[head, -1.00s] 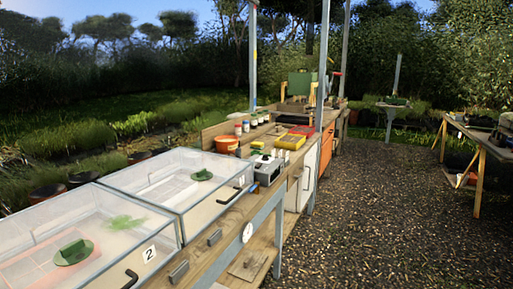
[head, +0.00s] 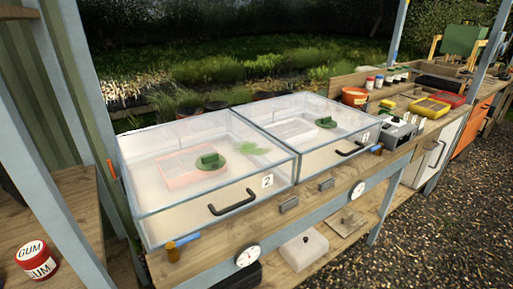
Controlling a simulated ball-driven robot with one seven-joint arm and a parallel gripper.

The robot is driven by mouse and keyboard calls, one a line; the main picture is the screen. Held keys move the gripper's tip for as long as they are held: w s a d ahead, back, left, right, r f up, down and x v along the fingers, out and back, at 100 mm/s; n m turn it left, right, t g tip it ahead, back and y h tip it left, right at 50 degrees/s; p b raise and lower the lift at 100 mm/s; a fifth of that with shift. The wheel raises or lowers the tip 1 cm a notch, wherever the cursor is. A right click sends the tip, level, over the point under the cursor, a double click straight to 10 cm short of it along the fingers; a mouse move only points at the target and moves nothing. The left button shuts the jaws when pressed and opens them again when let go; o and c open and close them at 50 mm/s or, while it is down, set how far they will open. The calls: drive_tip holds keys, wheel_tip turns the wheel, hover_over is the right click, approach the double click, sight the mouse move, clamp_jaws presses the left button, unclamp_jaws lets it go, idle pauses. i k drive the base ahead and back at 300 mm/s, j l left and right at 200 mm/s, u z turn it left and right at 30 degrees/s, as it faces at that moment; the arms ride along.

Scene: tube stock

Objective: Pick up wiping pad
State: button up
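No thing in the head view is plainly marked as the wiping pad. A round green piece with an upright grip (head: 210,161) shows at the clear box numbered 2 (head: 222,215). A similar green piece (head: 326,122) shows at the clear box numbered 1 (head: 335,154). I cannot tell whether these green pieces lie on the lids or inside, or whether either is the pad. My gripper is not in view.
Both boxes stand on a long wooden bench with black front handles. An orange pot (head: 354,97), a grey device (head: 397,133) and a yellow tray (head: 429,108) stand farther right. A red GUM jar (head: 37,260) stands on a left shelf. Gravel ground (head: 440,230) at right is clear.

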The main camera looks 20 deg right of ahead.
sight(387, 105)
drive_tip(key=i+l+u, duration=0.3)
drive_tip(key=l, duration=1.6)
drive_tip(key=l+u, duration=0.3)
drive_tip(key=l, duration=1.6)
drive_tip(key=k, duration=0.1)
